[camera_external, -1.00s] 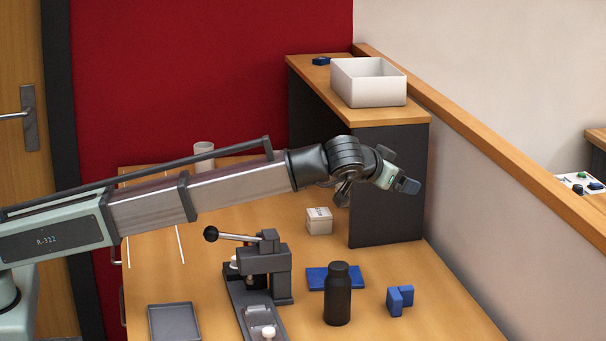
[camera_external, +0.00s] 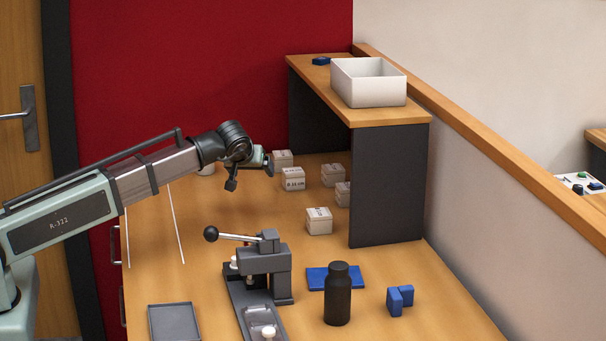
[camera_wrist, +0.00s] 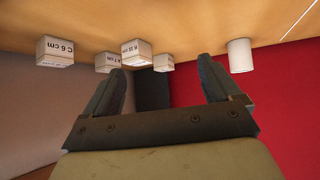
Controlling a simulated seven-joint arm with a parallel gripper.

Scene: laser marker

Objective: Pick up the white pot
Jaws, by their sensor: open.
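The white pot (camera_wrist: 240,55) is a plain white cylinder at the upper right of the wrist view, beyond the right finger's tip. In the external view only a small part of the pot (camera_external: 206,169) shows below my arm, at the back left of the table; the rest is hidden. My gripper (camera_wrist: 165,85) is open, with nothing between its fingers. In the external view my gripper (camera_external: 268,163) is raised above the back of the table, right of the pot and apart from it.
Several labelled white boxes, one of them (camera_external: 293,179), stand right of my gripper, partly under the shelf (camera_external: 390,122). A white bin (camera_external: 368,92) sits on the shelf. A lever press (camera_external: 268,270), black bottle (camera_external: 338,295), blue blocks (camera_external: 400,300) and grey tray (camera_external: 174,322) occupy the front.

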